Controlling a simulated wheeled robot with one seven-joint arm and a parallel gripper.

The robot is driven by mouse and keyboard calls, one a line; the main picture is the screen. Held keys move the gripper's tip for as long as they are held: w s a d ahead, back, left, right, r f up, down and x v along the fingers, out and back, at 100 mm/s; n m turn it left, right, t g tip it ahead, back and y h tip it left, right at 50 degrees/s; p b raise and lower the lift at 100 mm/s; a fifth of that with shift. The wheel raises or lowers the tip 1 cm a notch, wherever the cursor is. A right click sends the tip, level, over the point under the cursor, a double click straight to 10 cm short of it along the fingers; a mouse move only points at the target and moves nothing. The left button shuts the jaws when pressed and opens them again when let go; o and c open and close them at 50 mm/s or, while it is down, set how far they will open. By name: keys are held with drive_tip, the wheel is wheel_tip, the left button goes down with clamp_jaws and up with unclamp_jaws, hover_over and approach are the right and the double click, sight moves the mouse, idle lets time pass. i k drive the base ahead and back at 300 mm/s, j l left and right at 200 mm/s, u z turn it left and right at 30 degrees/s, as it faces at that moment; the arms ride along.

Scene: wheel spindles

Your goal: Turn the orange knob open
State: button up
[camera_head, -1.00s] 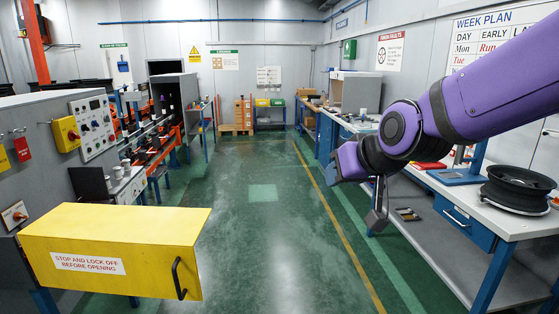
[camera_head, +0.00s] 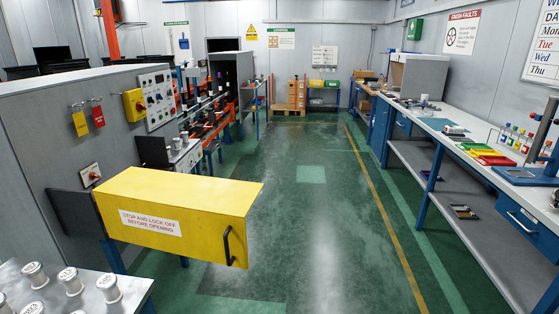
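An orange knob (camera_head: 92,175) sits on a small pale plate on the side of a grey cabinet (camera_head: 50,140), at the left of the head view. It is small, and its exact turn position is hard to read. Just right of and below it, a yellow guard box (camera_head: 180,200) juts out, with a black handle (camera_head: 228,246) on its front right. Its label reads "STOP AND LOCK OFF BEFORE OPENING". My gripper and arm are not in view.
Several white spools (camera_head: 68,280) stand on a table at bottom left. A red and a yellow tag (camera_head: 80,122) hang above the knob, near a yellow switch box (camera_head: 134,105). A workbench (camera_head: 440,130) lines the right. The green floor (camera_head: 310,220) between is clear.

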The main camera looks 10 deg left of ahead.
sight(93, 176)
drive_tip(key=u, duration=1.5)
drive_tip(key=i+l+z, duration=0.55)
drive_tip(key=i+z, duration=0.15)
drive_tip(key=i+l+z, duration=0.15)
drive_tip(key=i+z, duration=0.2)
drive_tip(key=i+l, duration=0.1)
drive_tip(key=i, duration=0.7)
drive_tip(key=i+l, duration=0.15)
drive_tip(key=i, duration=0.65)
drive_tip(key=i+l+u, duration=0.1)
drive_tip(key=i+u, duration=0.35)
drive_tip(key=i+l+u, duration=0.25)
drive_tip(key=u, duration=0.25)
drive_tip(key=i+l+u, duration=0.25)
drive_tip(key=u, duration=0.2)
drive_tip(key=i+l+u, duration=0.2)
drive_tip(key=l+u, duration=0.25)
drive_tip(key=i+l+u, duration=0.1)
drive_tip(key=l+u, duration=0.85)
drive_tip(key=l, duration=0.2)
